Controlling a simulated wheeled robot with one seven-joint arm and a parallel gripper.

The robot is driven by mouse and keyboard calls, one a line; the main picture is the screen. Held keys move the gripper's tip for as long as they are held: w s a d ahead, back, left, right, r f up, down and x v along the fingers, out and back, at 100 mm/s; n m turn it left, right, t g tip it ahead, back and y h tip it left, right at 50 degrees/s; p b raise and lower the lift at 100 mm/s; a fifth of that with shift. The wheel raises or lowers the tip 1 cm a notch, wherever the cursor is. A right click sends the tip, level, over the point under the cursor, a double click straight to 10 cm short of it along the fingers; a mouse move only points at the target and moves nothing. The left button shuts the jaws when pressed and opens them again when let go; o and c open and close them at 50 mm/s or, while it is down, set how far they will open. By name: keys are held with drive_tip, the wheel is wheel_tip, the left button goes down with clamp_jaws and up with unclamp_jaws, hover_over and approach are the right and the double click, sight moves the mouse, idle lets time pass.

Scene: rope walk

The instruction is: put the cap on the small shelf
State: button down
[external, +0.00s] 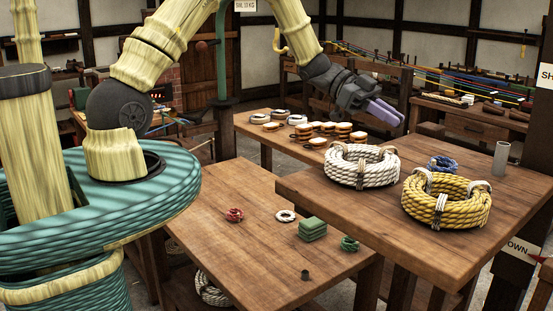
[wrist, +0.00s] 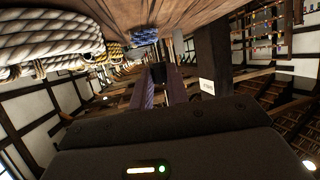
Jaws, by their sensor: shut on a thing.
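My gripper (external: 388,112) is held in the air above and behind the white rope coil, its purple fingers pointing right and slightly down. In the wrist view my gripper (wrist: 158,82) has its fingers close together on a small dark thing (wrist: 159,71), which I take to be the cap; its shape is hard to make out. It cannot be made out in the external view. I cannot tell for sure which surface is the small shelf.
A raised wooden table (external: 340,196) bears a white rope coil (external: 352,178), a yellow coil (external: 423,209), a small blue coil (external: 442,164) and an upright grey cylinder (external: 501,159). Bread-like stacks (external: 343,130) stand behind.

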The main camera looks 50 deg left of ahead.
drive_tip(key=shift+f, duration=1.15)
drive_tip(key=shift+f+p, duration=0.75)
drive_tip(key=shift+f, duration=1.35)
drive_tip(key=shift+f, duration=0.15)
drive_tip(key=c, duration=1.4)
unclamp_jaws()
drive_tip(key=shift+o, duration=0.2)
